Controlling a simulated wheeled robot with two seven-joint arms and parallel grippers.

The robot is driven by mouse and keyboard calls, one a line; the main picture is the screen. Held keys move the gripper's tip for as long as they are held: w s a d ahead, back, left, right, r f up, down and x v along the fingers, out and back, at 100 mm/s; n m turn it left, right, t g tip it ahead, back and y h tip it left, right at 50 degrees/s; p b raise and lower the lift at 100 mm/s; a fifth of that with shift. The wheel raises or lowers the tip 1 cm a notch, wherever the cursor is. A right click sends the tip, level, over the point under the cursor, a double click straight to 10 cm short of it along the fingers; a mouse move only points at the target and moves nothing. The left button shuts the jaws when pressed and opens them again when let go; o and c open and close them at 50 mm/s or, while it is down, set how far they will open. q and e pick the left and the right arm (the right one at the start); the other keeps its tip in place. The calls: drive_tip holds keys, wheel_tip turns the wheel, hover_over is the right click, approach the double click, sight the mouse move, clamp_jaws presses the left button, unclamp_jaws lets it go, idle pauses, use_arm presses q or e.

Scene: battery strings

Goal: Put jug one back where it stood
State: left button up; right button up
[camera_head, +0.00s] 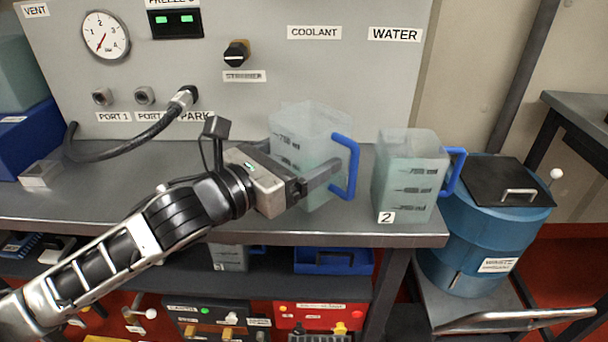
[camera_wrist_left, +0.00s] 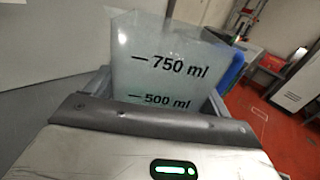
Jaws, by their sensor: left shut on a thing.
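A translucent jug (camera_head: 305,140) with a blue handle (camera_head: 350,165), holding pale liquid, is upright in front of the panel, below the COOLANT label. No number shows on it, but it stands apart from the jug marked 2. My left gripper (camera_head: 308,172) is shut on its sides, one finger across the near face. In the left wrist view, the jug (camera_wrist_left: 165,55) with 750 ml and 500 ml marks sits between the fingers. I cannot tell whether its base touches the bench. Jug two (camera_head: 408,170) stands on the bench to the right. My right gripper is not in view.
A black hose (camera_head: 130,145) hangs from PARK. A blue waste drum (camera_head: 478,230) with a black lid stands right of the bench.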

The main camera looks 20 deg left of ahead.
use_arm(q)
drive_tip(key=shift+w+d+f, duration=0.1)
drive_tip(key=shift+f, duration=0.8)
drive_tip(key=shift+w+d+f, duration=0.1)
drive_tip(key=shift+f, duration=0.75)
drive_tip(key=shift+f+b, duration=0.15)
drive_tip(key=shift+b, duration=0.15)
drive_tip(key=o, duration=1.2)
drive_tip(key=shift+s+a, duration=0.1)
drive_tip(key=v, duration=1.1)
drive_tip(key=shift+s, duration=0.4)
